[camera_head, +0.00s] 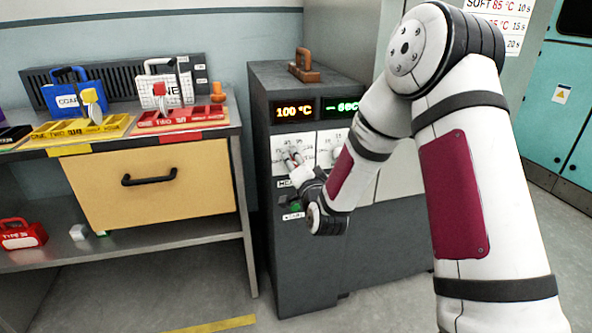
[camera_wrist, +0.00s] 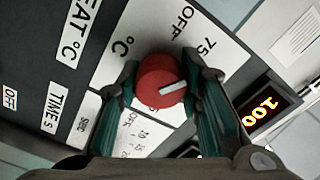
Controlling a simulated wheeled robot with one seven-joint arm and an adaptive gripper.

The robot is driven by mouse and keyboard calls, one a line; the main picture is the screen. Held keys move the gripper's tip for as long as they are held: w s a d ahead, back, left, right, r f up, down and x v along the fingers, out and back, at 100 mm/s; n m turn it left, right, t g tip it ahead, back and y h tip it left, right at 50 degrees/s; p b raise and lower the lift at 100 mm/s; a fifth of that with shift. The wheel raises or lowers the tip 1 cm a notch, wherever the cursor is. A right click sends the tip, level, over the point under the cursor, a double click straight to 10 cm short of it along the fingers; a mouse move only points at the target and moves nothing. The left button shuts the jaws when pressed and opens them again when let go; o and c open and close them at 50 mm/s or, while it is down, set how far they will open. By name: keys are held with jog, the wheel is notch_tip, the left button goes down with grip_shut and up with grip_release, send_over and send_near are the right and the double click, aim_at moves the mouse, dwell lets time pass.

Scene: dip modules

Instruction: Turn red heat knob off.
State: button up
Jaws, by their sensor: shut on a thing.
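The red heat knob (camera_wrist: 160,82) is in the middle of the wrist view, on a white dial plate with OFF and 75 marks. A pale pointer line shows on its face, turned toward the right side of that picture. My gripper (camera_wrist: 158,88) has one finger on each side of the knob and is shut on it. In the head view my gripper (camera_head: 293,160) is at the left dial of the dark machine (camera_head: 300,235), and it hides the knob there. The orange heat display (camera_head: 293,112) reads 100 °C; it also shows in the wrist view (camera_wrist: 260,116).
A second dial (camera_head: 336,152) sits to the right, close to my arm. Below are a green button (camera_head: 296,208) and a handled brown block (camera_head: 305,68) stands on top. A bench with a drawer (camera_head: 150,185) and colored trays is at the left.

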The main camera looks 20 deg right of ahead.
jog(key=n+b, duration=0.5)
jog(key=shift+f, duration=0.25)
jog(key=shift+n+b, duration=1.5)
jog(key=shift+n, duration=0.2)
jog(key=shift+r, duration=0.1)
jog(key=o, duration=1.2)
jog(key=shift+s, duration=0.15)
jog(key=s, duration=0.7)
jog(key=shift+s, duration=0.15)
